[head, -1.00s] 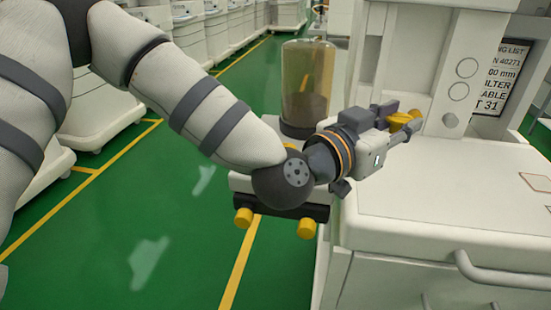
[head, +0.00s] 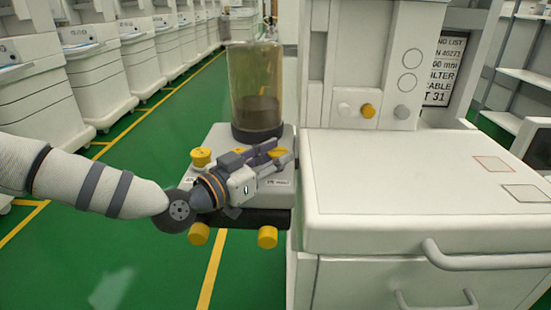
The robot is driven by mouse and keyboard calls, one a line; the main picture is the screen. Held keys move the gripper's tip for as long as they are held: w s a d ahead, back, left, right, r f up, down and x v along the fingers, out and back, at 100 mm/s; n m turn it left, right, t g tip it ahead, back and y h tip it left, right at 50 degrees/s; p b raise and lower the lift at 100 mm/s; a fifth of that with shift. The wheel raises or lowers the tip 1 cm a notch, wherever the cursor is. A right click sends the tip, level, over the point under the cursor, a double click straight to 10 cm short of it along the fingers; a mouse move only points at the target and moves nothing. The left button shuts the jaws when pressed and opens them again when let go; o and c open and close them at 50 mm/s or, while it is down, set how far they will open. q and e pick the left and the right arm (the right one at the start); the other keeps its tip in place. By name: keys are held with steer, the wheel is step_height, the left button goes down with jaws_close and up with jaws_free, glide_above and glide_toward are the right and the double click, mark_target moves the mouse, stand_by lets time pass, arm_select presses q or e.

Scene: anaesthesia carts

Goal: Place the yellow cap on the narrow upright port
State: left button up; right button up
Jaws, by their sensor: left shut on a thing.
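My left gripper (head: 277,152) reaches in from the left over the top of the pale block (head: 226,136) below the canister. It is shut on a yellow cap (head: 281,157), which shows partly at its fingertips. Another yellow cap (head: 200,157) sits on the block's top at its left. The narrow upright port cannot be made out; the gripper covers part of the block's top. I cannot tell whether the held cap touches anything. My right gripper is not in view.
A clear canister (head: 256,90) with a dark base stands just behind the gripper. Two yellow knobs (head: 267,236) stick out at the block's lower front. The white cart (head: 400,205) has a clear top at right. A yellow knob (head: 368,110) is on its panel.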

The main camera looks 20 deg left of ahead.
arm_select(q)
steer(key=shift+r, duration=0.15)
steer(key=shift+f, duration=0.25)
steer(key=o, duration=0.8)
steer(key=shift+r, duration=0.1)
